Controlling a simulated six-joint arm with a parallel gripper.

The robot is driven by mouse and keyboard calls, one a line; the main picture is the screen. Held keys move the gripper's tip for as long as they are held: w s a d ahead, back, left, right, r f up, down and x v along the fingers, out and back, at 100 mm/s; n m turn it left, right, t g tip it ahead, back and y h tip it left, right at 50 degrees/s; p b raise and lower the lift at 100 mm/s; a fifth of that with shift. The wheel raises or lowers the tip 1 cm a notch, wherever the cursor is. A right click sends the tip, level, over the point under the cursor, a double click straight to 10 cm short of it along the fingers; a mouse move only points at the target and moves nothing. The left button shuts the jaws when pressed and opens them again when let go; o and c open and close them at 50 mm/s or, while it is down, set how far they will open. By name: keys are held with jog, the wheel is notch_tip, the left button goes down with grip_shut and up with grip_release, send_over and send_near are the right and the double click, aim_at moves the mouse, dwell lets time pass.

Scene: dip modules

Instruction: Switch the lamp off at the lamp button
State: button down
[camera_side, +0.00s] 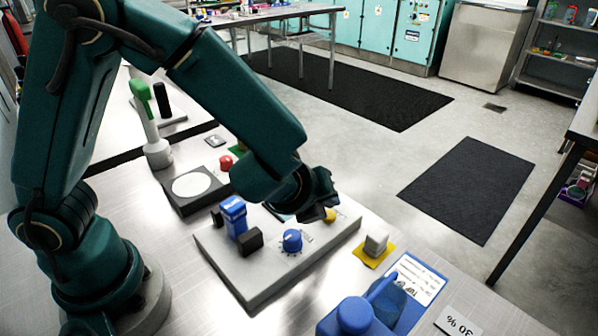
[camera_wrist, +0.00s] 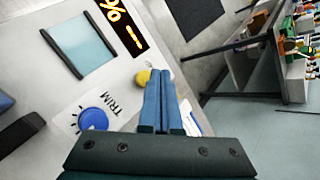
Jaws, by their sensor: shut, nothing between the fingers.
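A yellow button (camera_side: 330,214) sits near the right end of the grey control panel (camera_side: 262,283). In the wrist view the yellow button (camera_wrist: 142,78) shows just left of my fingertips. My gripper (camera_side: 324,192) is over that end of the panel, its fingers pointing down. In the wrist view my gripper (camera_wrist: 160,73) is shut with nothing between the fingers. I cannot tell whether the fingertips touch the button. A red button (camera_side: 226,162) stands farther back, next to a black box with a bright white disc (camera_side: 192,185). No label shows which is the lamp button.
The panel also bears a blue TRIM knob (camera_side: 292,240), a blue block-like switch (camera_side: 233,214) and a lit orange display (camera_wrist: 122,25). A green-topped lever (camera_side: 150,120) stands behind. A pale block on a yellow pad (camera_side: 376,244) and a blue object (camera_side: 355,316) lie in front to the right.

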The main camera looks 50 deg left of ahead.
jog(key=shift+r, duration=0.1)
notch_tip(320, 180, up, 6)
dwell(0.9)
